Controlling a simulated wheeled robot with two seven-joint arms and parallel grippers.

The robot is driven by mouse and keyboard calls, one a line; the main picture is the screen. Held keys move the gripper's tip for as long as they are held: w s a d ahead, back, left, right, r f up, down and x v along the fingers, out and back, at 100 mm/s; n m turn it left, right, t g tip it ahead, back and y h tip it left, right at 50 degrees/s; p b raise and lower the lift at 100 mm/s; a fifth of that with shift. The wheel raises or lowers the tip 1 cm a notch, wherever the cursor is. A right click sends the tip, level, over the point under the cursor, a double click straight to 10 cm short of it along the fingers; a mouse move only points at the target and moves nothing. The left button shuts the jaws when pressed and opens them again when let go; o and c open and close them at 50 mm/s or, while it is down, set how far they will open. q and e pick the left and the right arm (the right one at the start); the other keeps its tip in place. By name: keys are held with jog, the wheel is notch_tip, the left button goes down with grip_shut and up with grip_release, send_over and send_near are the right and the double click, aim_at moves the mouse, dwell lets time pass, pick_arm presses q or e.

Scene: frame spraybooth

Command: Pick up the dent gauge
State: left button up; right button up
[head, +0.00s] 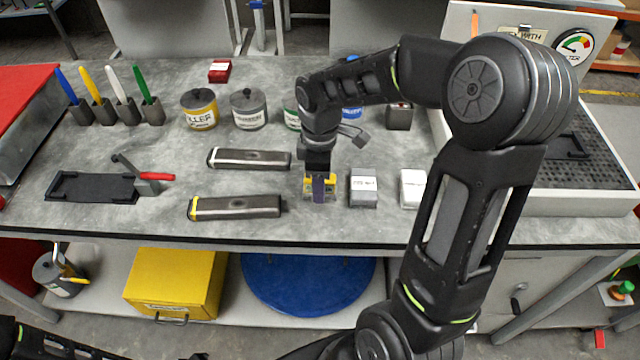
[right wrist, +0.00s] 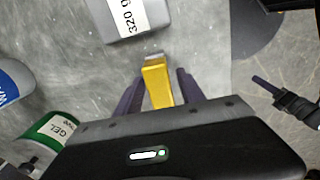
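A small yellow piece with a grey metal end, which I take to be the dent gauge (right wrist: 157,84), lies between the two dark fingers of my right gripper (right wrist: 160,88) in the right wrist view. The fingers stand on both sides of it, with a narrow gap showing on the right. In the head view, my right gripper (head: 319,188) points down at the front middle of the bench. Yellow shows around its fingers there, and the fingers hide most of the piece. My left gripper is out of view.
A grey box marked 320 (head: 363,190) stands close to the right, with a white box (head: 412,187) beyond it. Two long sanding blocks (head: 236,207) lie to the left. Cans (head: 249,111) stand behind. The bench front edge is near.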

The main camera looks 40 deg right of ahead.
grip_shut()
dwell(0.3)
jog(key=shift+r, duration=0.15)
notch_tip(320, 180, up, 10)
jog(key=shift+f+b, duration=0.1)
jog(key=shift+b, duration=0.4)
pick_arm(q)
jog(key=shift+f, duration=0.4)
